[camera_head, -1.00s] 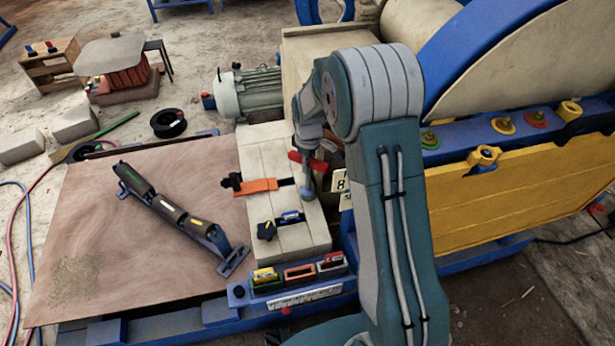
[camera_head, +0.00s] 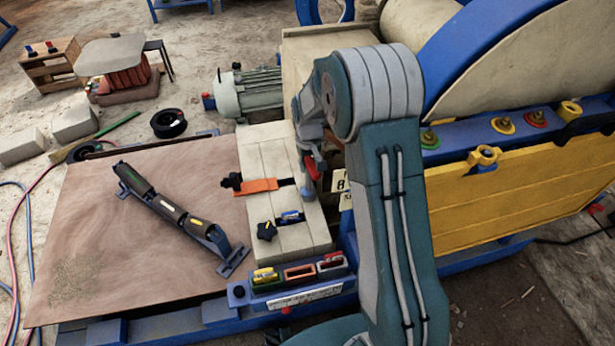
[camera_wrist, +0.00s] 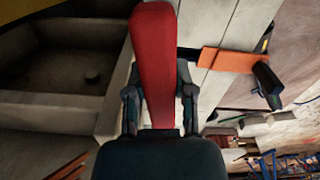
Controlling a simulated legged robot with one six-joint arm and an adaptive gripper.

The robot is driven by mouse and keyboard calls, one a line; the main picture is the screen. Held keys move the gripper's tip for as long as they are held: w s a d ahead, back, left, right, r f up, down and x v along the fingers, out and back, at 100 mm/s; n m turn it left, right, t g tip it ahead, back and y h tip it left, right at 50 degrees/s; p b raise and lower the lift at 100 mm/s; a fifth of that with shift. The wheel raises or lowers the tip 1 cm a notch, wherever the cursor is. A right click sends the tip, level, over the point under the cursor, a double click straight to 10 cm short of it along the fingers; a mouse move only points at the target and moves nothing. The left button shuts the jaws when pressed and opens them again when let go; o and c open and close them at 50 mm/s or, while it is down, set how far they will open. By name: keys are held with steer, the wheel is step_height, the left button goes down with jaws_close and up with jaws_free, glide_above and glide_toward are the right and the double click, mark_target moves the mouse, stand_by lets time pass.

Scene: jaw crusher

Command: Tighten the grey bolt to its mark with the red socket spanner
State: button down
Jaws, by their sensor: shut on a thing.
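My gripper (camera_wrist: 160,110) is shut on the red socket spanner (camera_wrist: 155,60), whose red handle runs up between the two fingers in the wrist view. In the head view the red spanner (camera_head: 312,168) shows as a small red piece below my wrist, over the right edge of the pale planked top. The spanner's socket end cannot be made out. I cannot pick out the grey bolt or its mark; my arm covers part of the machine there.
A holder (camera_head: 300,275) with coloured slots stands in front. A roller frame (camera_head: 170,212) is on the brown sheet. The yellow-panelled machine (camera_head: 520,185) stands right of my arm.

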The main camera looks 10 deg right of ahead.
steer(key=m, duration=0.3)
steer(key=shift+s+f, duration=0.15)
steer(key=shift+f, duration=0.05)
steer(key=shift+m, duration=0.9)
steer(key=m, duration=0.3)
steer(key=shift+m, duration=1)
steer(key=shift+n, duration=0.3)
steer(key=shift+r, duration=0.15)
